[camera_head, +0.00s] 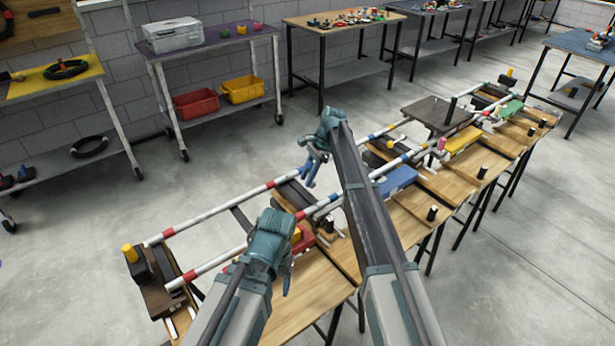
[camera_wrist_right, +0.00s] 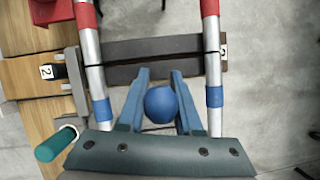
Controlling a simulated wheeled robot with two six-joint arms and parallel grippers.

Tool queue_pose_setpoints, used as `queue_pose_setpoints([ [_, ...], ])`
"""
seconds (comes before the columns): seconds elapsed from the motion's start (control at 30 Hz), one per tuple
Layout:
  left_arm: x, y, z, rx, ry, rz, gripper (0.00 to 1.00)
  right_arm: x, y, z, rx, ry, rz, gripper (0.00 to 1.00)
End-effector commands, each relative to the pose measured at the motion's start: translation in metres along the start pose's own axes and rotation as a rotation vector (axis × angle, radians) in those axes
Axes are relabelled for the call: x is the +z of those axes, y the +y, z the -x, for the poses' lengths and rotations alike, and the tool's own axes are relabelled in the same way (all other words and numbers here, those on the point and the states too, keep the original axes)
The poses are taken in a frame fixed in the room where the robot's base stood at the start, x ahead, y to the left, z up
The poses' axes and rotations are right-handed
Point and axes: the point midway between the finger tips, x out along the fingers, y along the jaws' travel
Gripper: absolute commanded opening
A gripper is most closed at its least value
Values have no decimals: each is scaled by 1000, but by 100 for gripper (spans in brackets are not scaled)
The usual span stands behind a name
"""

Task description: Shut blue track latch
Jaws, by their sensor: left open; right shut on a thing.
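My right gripper (camera_wrist_right: 160,90) is shut on a blue ball-shaped knob (camera_wrist_right: 163,104), which sits between its two blue fingers in the right wrist view. In the head view my right gripper (camera_head: 312,170) is over the track, near its far rail. What joins the knob to the track is hidden. The track's two white rails (camera_wrist_right: 89,48) carry red and blue bands and run either side of the fingers. A dark crosspiece (camera_wrist_right: 150,48) lies just beyond the fingertips. My left gripper (camera_head: 285,278) is open, low beside the near rail and by the wooden table, with its fingers partly hidden.
A blue block (camera_head: 397,182) and a yellow block (camera_head: 462,140) sit along the wooden tables to the right. A red block (camera_head: 303,238) is beside my left gripper. Black pegs (camera_head: 432,213) stand along the tables. The floor (camera_head: 80,230) to the left is clear.

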Motion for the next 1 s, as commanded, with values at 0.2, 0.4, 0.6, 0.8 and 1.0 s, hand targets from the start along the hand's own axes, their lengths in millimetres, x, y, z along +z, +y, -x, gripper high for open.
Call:
queue_pose_setpoints([
  [0.2, 0, 0, 3, 0, 0, 0, 66, 4, 2, -3, -10, 55, 7, 0],
  [0.4, 0, -1, 7, 0, 0, 0, 66, 9, 4, -9, -32, 185, 21, 0],
  [0.6, 0, 0, 4, 0, 0, 0, 66, 12, 6, -17, -57, 334, 34, 0],
  [0.8, 0, 0, -2, 0, 0, 0, 66, 14, 6, -24, -80, 461, 45, 0],
  [1.0, 0, 1, -7, 0, 0, 0, 66, 15, 7, -27, -96, 550, 51, 0],
])
